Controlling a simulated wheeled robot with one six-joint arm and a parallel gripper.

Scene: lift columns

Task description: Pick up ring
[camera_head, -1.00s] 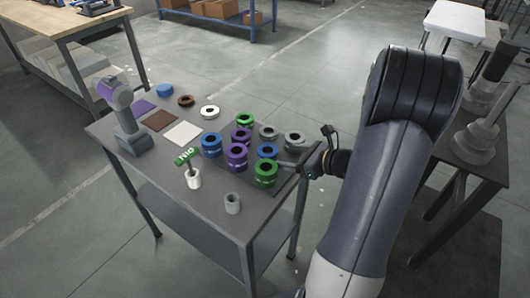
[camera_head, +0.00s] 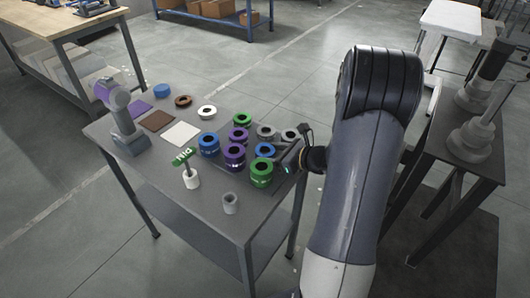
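Several ring-shaped pieces stand in a cluster on the dark grey table (camera_head: 215,215). They include a front green ring stack (camera_head: 261,173), a back green ring (camera_head: 243,119), purple rings (camera_head: 234,156), a blue ring (camera_head: 209,145) and grey rings (camera_head: 266,132). A white ring (camera_head: 207,112) and a brown ring (camera_head: 184,101) lie farther back. My gripper (camera_head: 288,166) is at the table's right edge, just right of the front green stack. Its fingers are small, dark and partly hidden, so I cannot tell whether it touches or holds a ring.
A grey device with a purple face (camera_head: 120,115) stands at the table's left. Another table (camera_head: 468,165) with grey parts is close on my arm's right.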

